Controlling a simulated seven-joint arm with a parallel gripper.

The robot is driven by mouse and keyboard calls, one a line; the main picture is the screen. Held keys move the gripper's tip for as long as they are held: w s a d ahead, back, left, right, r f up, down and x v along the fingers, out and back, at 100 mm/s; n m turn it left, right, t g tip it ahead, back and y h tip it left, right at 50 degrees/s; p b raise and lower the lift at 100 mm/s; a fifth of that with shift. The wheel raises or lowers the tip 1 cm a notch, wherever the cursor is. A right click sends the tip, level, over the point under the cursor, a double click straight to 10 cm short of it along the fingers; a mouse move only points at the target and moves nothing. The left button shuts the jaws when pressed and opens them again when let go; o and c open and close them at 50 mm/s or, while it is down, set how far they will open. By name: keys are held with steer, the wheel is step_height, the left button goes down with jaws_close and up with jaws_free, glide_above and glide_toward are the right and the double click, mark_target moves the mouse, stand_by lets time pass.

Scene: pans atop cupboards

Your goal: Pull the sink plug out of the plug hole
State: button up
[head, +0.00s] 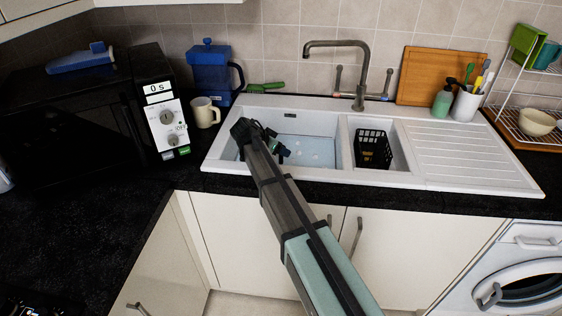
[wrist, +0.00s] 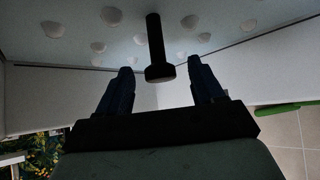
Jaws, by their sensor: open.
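In the wrist view a dark sink plug (wrist: 154,38) shows as a thin stem with a wider knob at the end nearer me. Its stem runs to the pale, bubbled water in the basin; the plug hole is not visible. My gripper (wrist: 162,67) is open, with one dark finger on each side of the knob and a gap to both. In the head view my gripper (head: 282,152) reaches into the left basin of the white sink (head: 435,185). The plug cannot be made out there.
A black basket (head: 373,148) stands in the smaller right basin. The tap (head: 359,75) rises behind the sink. A cream mug (head: 205,113), a blue jug (head: 212,72) and a microwave (head: 165,120) stand to the left. The ribbed drainer (head: 460,150) is clear.

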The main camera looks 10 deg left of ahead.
mark_target(281, 159)
steer(key=x, duration=0.4)
steer(key=shift+w+f, duration=0.1)
steer(key=c, duration=1.1)
